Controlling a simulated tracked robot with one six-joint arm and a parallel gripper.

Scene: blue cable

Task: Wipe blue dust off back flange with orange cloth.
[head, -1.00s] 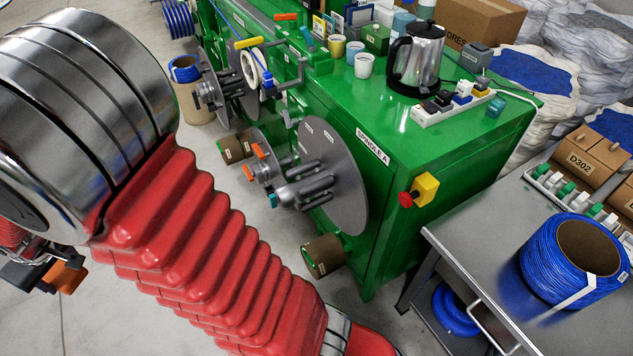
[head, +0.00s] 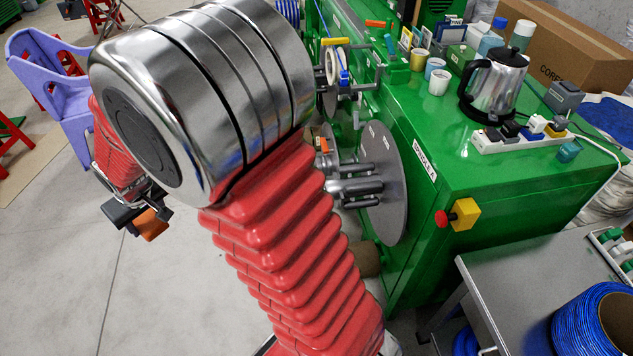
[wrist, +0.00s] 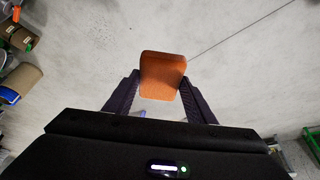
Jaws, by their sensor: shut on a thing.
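My gripper (wrist: 160,92) is shut on the orange cloth (wrist: 162,73), a folded pad standing out between the dark fingers over bare floor. In the head view, the cloth (head: 151,225) shows low at the left, beneath my arm and well clear of the machine. The large grey flange disc (head: 388,200) stands upright on the side of the green machine (head: 480,220), behind the spindle's grey shafts (head: 355,187). My red arm sleeve hides part of the area in front of it. I cannot make out blue dust on the disc from here.
A yellow box with a red button (head: 460,214) sticks out beside the disc. A kettle (head: 495,85) and cups stand on the machine top. A metal table (head: 510,275) with a blue cable reel (head: 595,320) is at right. A purple chair (head: 60,90) stands left; floor between is clear.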

